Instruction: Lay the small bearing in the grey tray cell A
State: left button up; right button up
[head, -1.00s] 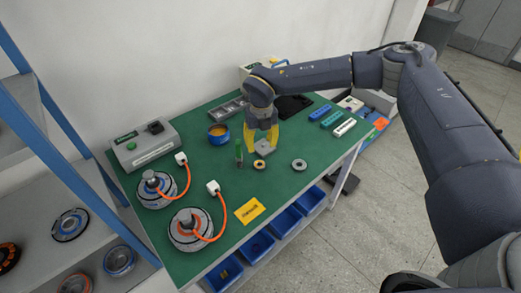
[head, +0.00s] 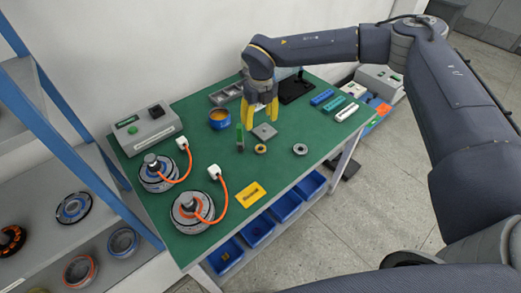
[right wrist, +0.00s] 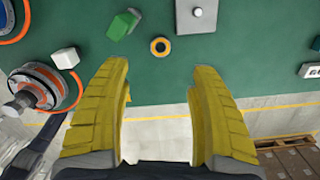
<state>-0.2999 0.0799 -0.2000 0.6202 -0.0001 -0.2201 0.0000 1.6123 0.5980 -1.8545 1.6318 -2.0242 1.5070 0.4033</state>
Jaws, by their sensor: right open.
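Two small rings lie flat on the green table: a plain grey ring (head: 300,149) and a smaller yellow-and-dark ring (head: 261,149). I cannot tell for certain which is the small bearing. The yellow-and-dark ring (right wrist: 160,47) shows beyond and between my fingers in the right wrist view. The grey tray (head: 216,99) with cells lies at the back of the table, partly behind my arm; its cell letters are unreadable. My right gripper (head: 261,108) is open and empty, above the table behind the rings. My left gripper is out of view.
A grey square block (head: 264,131) and a green-topped upright item (head: 240,138) stand near the rings. Two motors with orange cables stand at left. Blue bins (head: 257,231) hang below the front edge.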

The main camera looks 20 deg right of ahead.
jog(key=r+n, duration=0.2)
jog(key=n, duration=2.3)
send_near(260, 149)
jog(key=shift+g, duration=0.3)
jog(key=f, duration=0.5)
jog(key=s+f, duration=0.1)
jog(key=f, duration=0.2)
jog(key=shift+a, duration=0.4)
grip_shut()
jog(key=shift+r, duration=0.1)
